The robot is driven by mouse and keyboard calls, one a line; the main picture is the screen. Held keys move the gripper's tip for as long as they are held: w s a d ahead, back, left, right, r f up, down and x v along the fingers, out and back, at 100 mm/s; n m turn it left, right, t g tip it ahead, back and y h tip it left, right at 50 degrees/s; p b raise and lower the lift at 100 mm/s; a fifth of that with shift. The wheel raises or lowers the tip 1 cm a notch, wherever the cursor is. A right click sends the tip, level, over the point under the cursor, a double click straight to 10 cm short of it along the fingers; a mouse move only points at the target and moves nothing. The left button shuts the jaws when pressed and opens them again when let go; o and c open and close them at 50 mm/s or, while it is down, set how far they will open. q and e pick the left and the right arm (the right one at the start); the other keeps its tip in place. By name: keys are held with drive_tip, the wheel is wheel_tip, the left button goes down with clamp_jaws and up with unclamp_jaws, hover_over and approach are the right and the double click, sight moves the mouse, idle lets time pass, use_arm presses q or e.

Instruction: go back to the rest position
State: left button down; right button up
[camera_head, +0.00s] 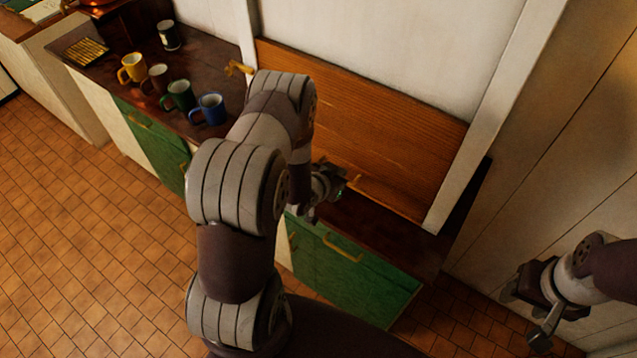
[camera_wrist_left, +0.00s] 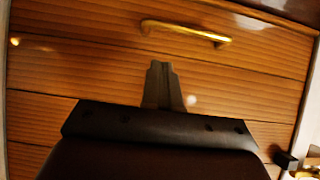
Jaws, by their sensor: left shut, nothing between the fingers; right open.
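My left arm reaches over the dark counter in the head view, with its gripper (camera_head: 328,188) close to the wooden panel at the back. In the left wrist view the fingers of this gripper (camera_wrist_left: 160,72) are together with nothing between them. They point at the wooden panel (camera_wrist_left: 70,75), below a brass handle (camera_wrist_left: 186,31). Whether they touch the panel I cannot tell. My right gripper (camera_head: 532,318) is at the lower right in the head view, over the floor, apart from the counter. It is open and holds nothing that I can see.
A yellow mug (camera_head: 132,68), a brown mug (camera_head: 157,78), a green mug (camera_head: 179,97) and a blue mug (camera_head: 210,109) stand on the counter (camera_head: 205,65) left of my left arm. A dark canister (camera_head: 168,36) stands behind. The tiled floor (camera_head: 75,230) at left is clear.

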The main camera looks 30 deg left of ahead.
use_arm(q)
drive_tip(key=shift+d+b+v, duration=0.35)
drive_tip(key=shift+b+v, duration=0.4)
drive_tip(key=shift+v, duration=3.95)
drive_tip(key=s+a+f+n+g+y+b, duration=0.1)
drive_tip(key=s+a+f+n+g+b, duration=0.1)
drive_tip(key=s+f+g, duration=0.5)
drive_tip(key=s+d+r+m+g+b, duration=0.1)
drive_tip(key=s+d+r+g+b, duration=0.2)
drive_tip(key=d+r, duration=0.6)
drive_tip(key=r+b, duration=0.1)
drive_tip(key=b, duration=0.1)
drive_tip(key=shift+s+b, duration=0.3)
drive_tip(key=shift+s, duration=0.1)
use_arm(e)
wheel_tip(320, 180, down, 10)
